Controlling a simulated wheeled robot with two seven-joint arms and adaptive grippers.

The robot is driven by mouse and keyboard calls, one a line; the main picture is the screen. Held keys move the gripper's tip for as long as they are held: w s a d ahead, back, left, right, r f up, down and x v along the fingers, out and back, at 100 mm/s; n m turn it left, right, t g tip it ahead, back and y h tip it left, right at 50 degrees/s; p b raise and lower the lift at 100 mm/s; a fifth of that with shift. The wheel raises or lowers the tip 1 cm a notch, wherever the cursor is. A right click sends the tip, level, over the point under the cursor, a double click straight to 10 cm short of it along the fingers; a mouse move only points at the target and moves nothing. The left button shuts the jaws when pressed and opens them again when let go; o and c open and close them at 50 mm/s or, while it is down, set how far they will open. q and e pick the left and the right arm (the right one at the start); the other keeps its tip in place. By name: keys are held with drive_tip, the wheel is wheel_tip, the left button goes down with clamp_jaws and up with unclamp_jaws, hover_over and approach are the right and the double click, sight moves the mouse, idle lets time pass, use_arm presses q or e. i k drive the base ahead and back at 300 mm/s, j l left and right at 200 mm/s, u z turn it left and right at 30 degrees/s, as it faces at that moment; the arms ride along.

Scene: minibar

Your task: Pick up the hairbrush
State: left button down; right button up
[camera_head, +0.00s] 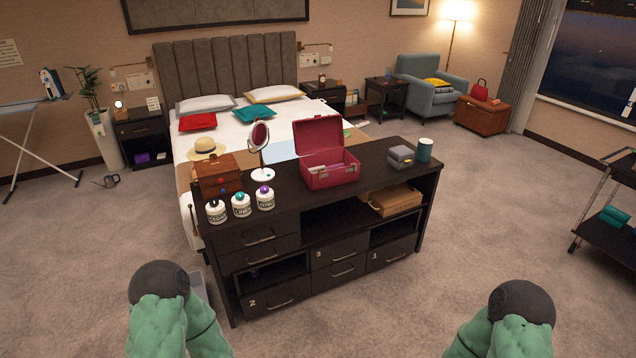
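I cannot make out a hairbrush in the head view. A dark dresser (300,208) with numbered drawers stands in front of me. On it an open dark-red case (325,135) has its lid up; small items inside are too small to identify. A wooden box (219,178), a round mirror on a stand (261,135) and three labelled white jars (241,206) stand on the left of the top. Drawer interiors are hidden. Two green arm parts of mine with dark round caps show at the bottom edge, but neither gripper is visible.
A grey box (400,157) and a teal cup (424,150) stand at the dresser's right end. A wooden case (394,201) sits in an open shelf. The bed (285,113) is behind. A dark cart (612,228) stands far right. The carpet around the dresser's right is clear.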

sight(313, 170)
drive_tip(key=i+j, duration=0.45)
drive_tip(key=i, duration=0.15)
drive_tip(key=u, duration=0.35)
drive_tip(key=i+l+u, duration=0.1)
drive_tip(key=u, duration=0.3)
drive_tip(key=l+u, duration=0.2)
drive_tip(key=u, duration=0.15)
drive_tip(key=i, duration=0.05)
